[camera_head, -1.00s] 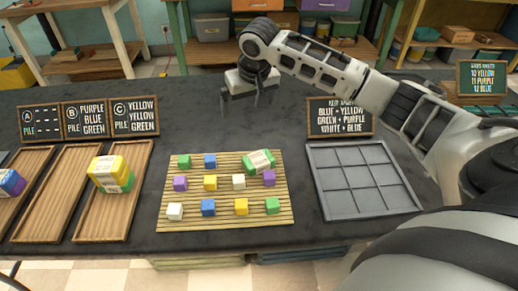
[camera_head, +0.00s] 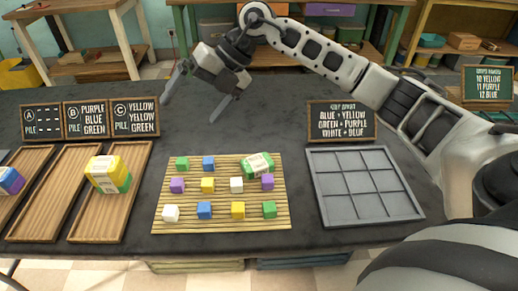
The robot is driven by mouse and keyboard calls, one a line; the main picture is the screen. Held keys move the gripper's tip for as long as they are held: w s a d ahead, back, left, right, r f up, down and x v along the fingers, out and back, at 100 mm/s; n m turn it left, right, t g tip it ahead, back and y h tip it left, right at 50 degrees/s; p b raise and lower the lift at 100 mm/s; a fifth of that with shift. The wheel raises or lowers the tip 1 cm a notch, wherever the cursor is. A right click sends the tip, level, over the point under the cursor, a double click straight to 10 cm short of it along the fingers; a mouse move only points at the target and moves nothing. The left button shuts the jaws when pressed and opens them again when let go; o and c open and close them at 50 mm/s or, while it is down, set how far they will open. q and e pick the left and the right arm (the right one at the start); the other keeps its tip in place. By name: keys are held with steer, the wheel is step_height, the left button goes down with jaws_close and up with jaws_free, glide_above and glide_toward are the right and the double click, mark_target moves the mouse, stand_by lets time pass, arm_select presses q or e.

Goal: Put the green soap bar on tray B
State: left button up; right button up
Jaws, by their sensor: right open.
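The green soap bar (camera_head: 258,164), with a pale label, lies tilted at the far right part of a slatted bamboo mat (camera_head: 222,222), among small cubes. Tray B (camera_head: 75,200) is the middle wooden tray at the left, below the sign marked B (camera_head: 87,121); it looks empty. My right gripper (camera_head: 189,112) is open and empty, above the dark table behind the mat, left of and apart from the green bar, fingers pointing down. My left gripper is not in view.
Tray C (camera_head: 98,230) holds a yellow and green pile (camera_head: 108,172). The leftmost tray (camera_head: 28,215) holds a purple and blue pile (camera_head: 11,181). Several coloured cubes stand on the mat. A grey grid tray (camera_head: 365,185) and a sign (camera_head: 342,121) are at the right.

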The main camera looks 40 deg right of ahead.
steer(key=s+d+f+g+h, duration=0.1)
steer(key=s+d+f+h, duration=0.1)
steer(key=d+h, duration=0.3)
steer(key=s+d+f+g+h, duration=0.1)
steer(key=s+d+f+h, duration=0.15)
steer(key=d, duration=0.45)
glide_above(257, 162)
steer(key=shift+h, duration=0.25)
steer(key=f, duration=1)
steer(key=shift+d+f, duration=0.15)
steer(key=shift+d, duration=0.15)
steer(key=shift+a+f+p, duration=0.15)
steer(key=shift+f+p, duration=0.05)
steer(key=shift+f, duration=1.2)
steer(key=shift+a+f+p, duration=0.1)
steer(key=shift+f+p, duration=0.05)
steer(key=shift+f, duration=1.2)
steer(key=shift+c, duration=0.4)
steer(key=c, duration=1)
steer(key=shift+c, duration=0.7)
